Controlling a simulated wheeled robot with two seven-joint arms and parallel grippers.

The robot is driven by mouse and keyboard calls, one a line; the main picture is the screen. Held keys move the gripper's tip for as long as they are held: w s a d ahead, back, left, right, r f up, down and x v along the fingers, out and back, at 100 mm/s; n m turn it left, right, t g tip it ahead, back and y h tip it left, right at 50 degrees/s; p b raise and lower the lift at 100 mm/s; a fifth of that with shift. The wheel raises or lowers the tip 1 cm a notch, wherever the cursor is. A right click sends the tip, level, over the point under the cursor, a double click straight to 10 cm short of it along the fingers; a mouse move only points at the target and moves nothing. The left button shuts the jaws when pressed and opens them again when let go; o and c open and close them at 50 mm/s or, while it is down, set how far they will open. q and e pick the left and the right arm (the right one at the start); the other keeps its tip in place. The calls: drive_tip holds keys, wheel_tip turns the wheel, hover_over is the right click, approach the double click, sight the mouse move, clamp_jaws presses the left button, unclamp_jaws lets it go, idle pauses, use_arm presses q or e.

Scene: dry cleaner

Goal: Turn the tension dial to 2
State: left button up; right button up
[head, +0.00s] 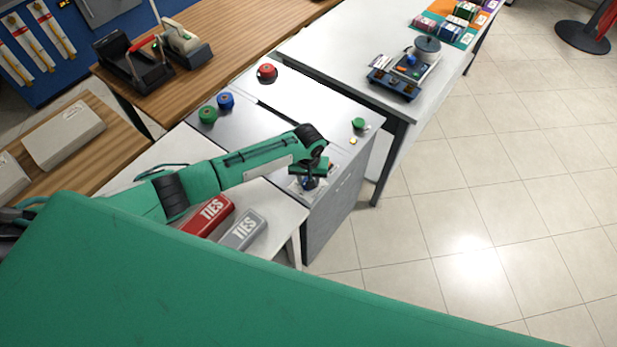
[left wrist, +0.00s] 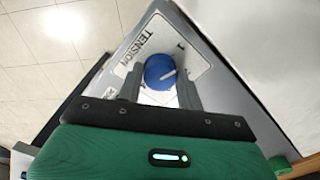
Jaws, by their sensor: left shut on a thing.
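The tension dial is a round blue knob (left wrist: 161,71) with a light pointer mark, on a white plate (left wrist: 136,53) printed "TENSION" in the left wrist view. A "1" shows on the plate near the knob; other numbers are hidden or too small to read. My left gripper (left wrist: 160,88) is shut on the knob, one finger on each side. In the head view my left gripper (head: 308,180) is at the front corner of the grey machine (head: 333,180), and the dial is mostly hidden under it. My right gripper is not in view.
On the machine top are a red knob (head: 267,72), a blue knob (head: 226,100), a green knob (head: 208,114) and a green button (head: 358,124). Red (head: 208,216) and grey (head: 241,231) "TIES" boxes lie left of the gripper. Open floor lies right.

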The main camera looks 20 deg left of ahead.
use_arm(q)
drive_tip(key=m, duration=0.2)
drive_tip(key=shift+r+m+p, duration=0.1)
drive_tip(key=shift+m+p, duration=0.3)
drive_tip(key=m, duration=0.3)
drive_tip(key=shift+p, duration=0.35)
drive_tip(key=shift+m, duration=1.5)
drive_tip(key=o, duration=1)
